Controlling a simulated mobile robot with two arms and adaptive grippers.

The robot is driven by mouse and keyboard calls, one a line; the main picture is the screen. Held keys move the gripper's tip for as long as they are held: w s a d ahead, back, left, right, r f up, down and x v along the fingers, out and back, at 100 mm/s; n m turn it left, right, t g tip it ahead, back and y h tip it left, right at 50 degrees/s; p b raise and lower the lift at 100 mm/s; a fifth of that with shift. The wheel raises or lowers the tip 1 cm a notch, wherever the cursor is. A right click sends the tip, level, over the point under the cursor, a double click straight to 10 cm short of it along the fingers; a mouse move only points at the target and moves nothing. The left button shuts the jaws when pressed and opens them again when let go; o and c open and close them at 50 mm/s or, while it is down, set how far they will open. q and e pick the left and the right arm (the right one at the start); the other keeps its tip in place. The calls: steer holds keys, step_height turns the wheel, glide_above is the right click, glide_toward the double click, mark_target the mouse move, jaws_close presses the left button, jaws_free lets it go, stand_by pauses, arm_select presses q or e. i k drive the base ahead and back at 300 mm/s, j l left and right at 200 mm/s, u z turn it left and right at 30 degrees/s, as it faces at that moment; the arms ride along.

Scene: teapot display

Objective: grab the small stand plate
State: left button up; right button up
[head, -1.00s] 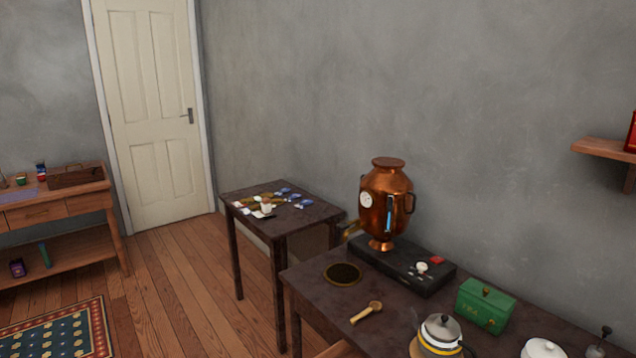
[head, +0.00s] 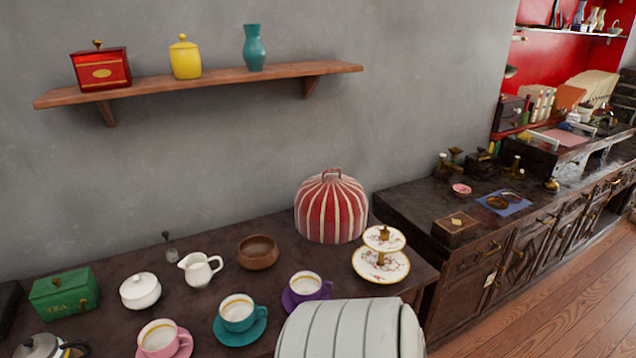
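A two-tier stand with white, gold-rimmed patterned plates is at the right end of the dark table in the head view. Its small upper plate (head: 384,238) sits above the wider lower plate (head: 380,266), with a gold knob on top. The stand is upright, and nothing touches it. Neither of my grippers shows.
A red-and-white striped tea cosy (head: 331,207) stands just left of the stand. A purple cup (head: 305,284), teal cup (head: 238,312), brown bowl (head: 258,252) and white jug (head: 200,270) are further left. A pale ribbed part of mine covers the table's front.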

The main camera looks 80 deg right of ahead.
mark_target(375, 237)
steer(key=z, duration=2.9)
